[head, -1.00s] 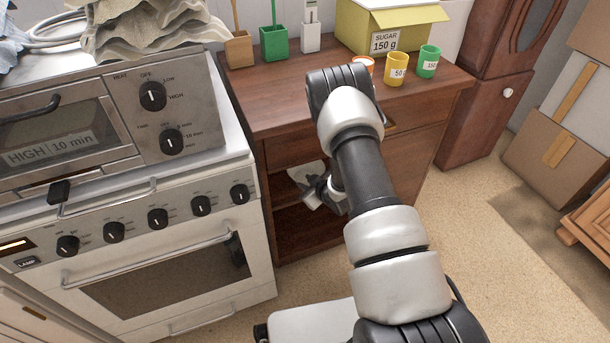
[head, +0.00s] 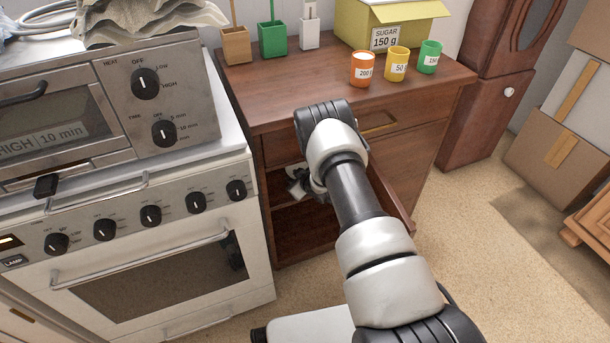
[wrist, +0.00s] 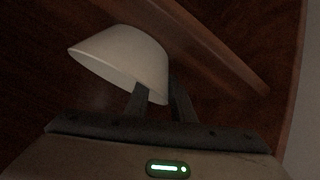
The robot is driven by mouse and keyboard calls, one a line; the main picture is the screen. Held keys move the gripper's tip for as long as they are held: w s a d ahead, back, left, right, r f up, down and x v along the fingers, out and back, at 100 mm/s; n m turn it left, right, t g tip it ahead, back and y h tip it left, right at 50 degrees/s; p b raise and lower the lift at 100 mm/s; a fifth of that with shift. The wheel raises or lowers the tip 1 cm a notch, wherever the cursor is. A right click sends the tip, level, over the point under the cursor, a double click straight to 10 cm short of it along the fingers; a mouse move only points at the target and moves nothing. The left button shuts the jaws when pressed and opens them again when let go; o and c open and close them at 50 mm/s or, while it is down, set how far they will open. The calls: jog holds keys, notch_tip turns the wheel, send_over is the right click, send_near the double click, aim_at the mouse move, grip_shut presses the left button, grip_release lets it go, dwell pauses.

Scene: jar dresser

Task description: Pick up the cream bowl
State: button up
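The cream bowl (wrist: 125,55) shows in the wrist view, its rim toward the lower left of the picture and its rounded outside toward the upper right. My gripper (wrist: 157,88) has one finger over the bowl's face and the other along its right side. The bowl's wall lies between them, and the gripper looks shut on it. In the head view my gripper (head: 299,186) is inside the open compartment of the brown dresser (head: 262,110). There the bowl is mostly hidden or too small to make out.
A wooden edge (wrist: 215,50) runs diagonally close to the bowl. The white stove (head: 255,250) stands left of the dresser. Orange (head: 362,69), yellow (head: 396,64) and green (head: 429,57) cups stand on the dresser top.

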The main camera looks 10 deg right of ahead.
grip_shut()
jog(key=shift+r, duration=0.1)
